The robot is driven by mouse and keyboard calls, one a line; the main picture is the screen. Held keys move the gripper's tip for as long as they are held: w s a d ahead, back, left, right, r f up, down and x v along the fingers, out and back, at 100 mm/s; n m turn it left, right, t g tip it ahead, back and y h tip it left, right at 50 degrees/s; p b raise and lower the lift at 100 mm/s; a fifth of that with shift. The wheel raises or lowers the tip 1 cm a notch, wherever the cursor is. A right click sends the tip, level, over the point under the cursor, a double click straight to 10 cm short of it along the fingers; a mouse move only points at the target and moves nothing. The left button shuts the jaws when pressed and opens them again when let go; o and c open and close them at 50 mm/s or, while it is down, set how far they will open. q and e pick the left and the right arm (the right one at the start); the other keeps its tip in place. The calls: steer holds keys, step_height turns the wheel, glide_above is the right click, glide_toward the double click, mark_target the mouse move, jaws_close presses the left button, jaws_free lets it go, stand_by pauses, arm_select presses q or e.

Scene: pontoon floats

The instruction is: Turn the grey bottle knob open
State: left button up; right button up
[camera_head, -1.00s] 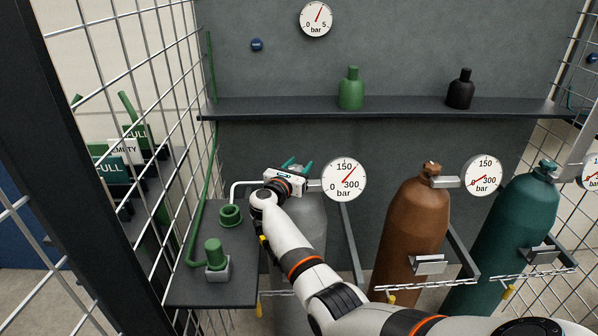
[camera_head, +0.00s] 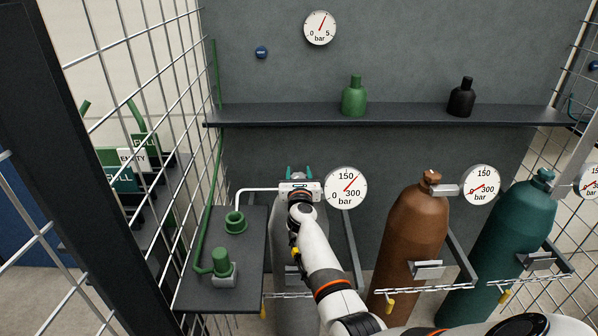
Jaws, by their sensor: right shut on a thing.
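The grey bottle (camera_head: 284,232) stands left of the brown bottle, partly hidden behind my right arm. My right gripper (camera_head: 299,176) is at the top of the grey bottle and shut on its knob. The knob itself is hidden behind the gripper body; only teal parts of the fingers show on both sides. The gauge (camera_head: 346,188) beside the grey bottle has a red needle pointing to the upper right. My left gripper is not in view.
A brown bottle (camera_head: 412,240) and a teal bottle (camera_head: 503,235) with gauges stand to the right. A dark side table (camera_head: 205,292) with green fittings is at left, against a wire mesh fence.

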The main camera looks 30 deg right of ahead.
steer(key=shift+f, duration=0.1)
stand_by(0.3)
steer(key=o, duration=1)
steer(key=shift+s, duration=0.1)
steer(key=shift+s+a, duration=0.2)
steer(key=p+v, duration=0.3)
steer(key=v, duration=0.8)
steer(key=shift+s+a, duration=0.1)
steer(key=shift+s, duration=0.15)
